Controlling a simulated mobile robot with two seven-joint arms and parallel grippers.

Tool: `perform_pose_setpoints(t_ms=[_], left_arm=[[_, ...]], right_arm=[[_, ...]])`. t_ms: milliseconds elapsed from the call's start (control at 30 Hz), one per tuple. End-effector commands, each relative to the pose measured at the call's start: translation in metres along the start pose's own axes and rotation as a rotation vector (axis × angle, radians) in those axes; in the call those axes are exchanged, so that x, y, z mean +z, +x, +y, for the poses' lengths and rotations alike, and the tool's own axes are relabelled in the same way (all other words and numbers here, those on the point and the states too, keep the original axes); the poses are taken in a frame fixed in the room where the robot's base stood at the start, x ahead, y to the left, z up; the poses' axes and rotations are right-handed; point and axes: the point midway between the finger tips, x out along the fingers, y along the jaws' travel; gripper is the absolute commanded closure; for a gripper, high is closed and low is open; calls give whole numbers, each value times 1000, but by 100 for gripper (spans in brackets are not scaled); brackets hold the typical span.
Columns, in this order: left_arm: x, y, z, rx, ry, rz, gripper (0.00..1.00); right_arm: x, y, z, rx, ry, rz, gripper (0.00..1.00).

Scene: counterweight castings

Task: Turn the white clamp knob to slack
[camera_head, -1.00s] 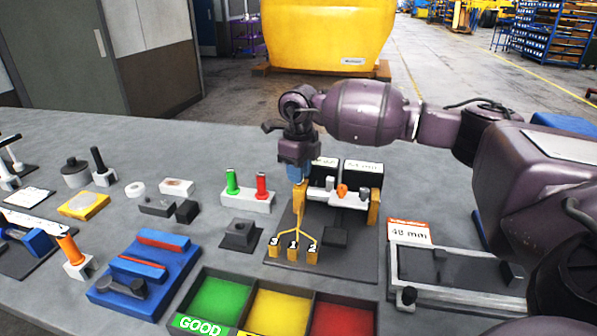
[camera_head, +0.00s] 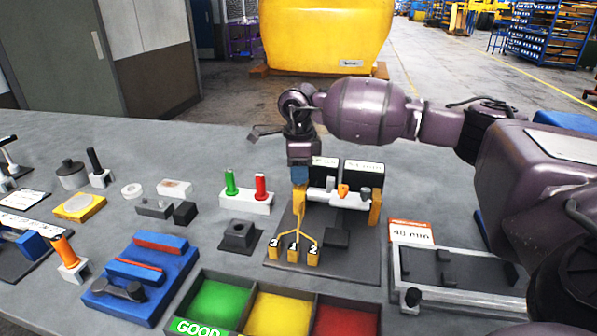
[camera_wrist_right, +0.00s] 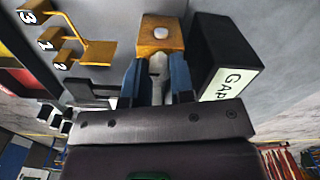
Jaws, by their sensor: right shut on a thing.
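The clamp fixture has a dark base plate (camera_head: 352,264), yellow end posts and a white crossbar (camera_head: 322,197) with small knobs on it. My right gripper (camera_head: 300,183) points down at the fixture's left yellow post. In the right wrist view its blue fingers (camera_wrist_right: 158,80) are closed around a whitish knob (camera_wrist_right: 158,64), which I take for the white clamp knob. The fingers hide much of it, and its turn angle cannot be read. A yellow block (camera_wrist_right: 160,34) with a pale round spot lies just beyond the fingertips. My left gripper is not in view.
A yellow three-pronged piece with number tags (camera_head: 294,250) is in front of the left post. Black labelled blocks (camera_head: 364,174) stand close behind the crossbar. Green and red pegs (camera_head: 246,202) stand to the left. A sorting tray (camera_head: 262,290) lies in front, a 48 mm gauge frame (camera_head: 450,297) right.

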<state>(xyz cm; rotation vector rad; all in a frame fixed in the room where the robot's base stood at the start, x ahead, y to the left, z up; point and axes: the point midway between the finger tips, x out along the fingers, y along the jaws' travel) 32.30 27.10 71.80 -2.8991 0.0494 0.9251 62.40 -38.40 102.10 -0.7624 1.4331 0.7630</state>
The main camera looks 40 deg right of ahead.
Motion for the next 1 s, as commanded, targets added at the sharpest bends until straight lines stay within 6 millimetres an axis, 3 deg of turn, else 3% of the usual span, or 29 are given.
perform_pose_setpoints(t_ms=[400,433,567,867,1000], left_arm=[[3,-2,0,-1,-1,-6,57],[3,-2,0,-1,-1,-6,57],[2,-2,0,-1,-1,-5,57],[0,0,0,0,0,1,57],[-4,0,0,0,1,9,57]], right_arm=[[0,-2,0,-2,-6,-1,100],[0,-2,0,-2,-6,-1,73],[0,-1,0,-2,-5,-1,53],[0,-2,0,-1,-5,0,52],[0,-13,0,-3,-4,-1,52]])
